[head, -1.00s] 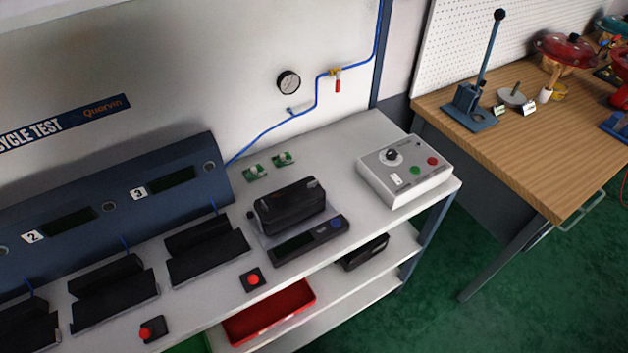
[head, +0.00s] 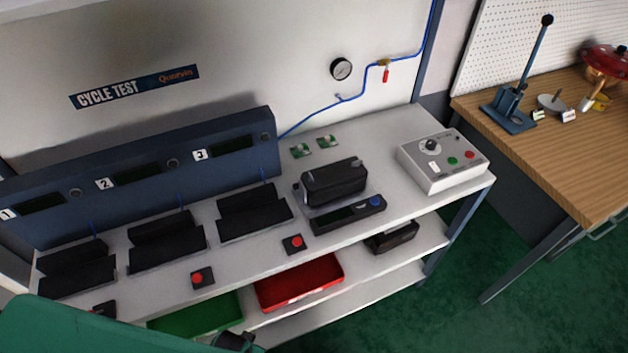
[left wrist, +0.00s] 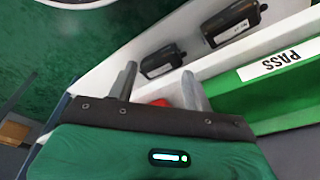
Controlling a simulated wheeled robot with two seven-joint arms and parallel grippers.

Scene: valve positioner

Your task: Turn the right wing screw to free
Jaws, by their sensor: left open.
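No wing screw can be made out in either view. A black boxy unit (head: 335,182) sits on the bench behind a long black display bar (head: 348,214); its fine parts are too small to tell. My left gripper (left wrist: 158,88) shows in the left wrist view with its two grey fingers apart and nothing between them. It is over the lower shelf side of the bench, near a green tray (left wrist: 262,100) marked PASS. In the head view my teal arm enters at the bottom left. My right gripper is out of view.
Black cradles (head: 165,240) and red buttons (head: 202,277) line the bench. A grey control box (head: 443,160) stands at its right end. A red tray (head: 300,283) and a green tray (head: 197,314) are below. A wooden table (head: 560,150) stands beyond.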

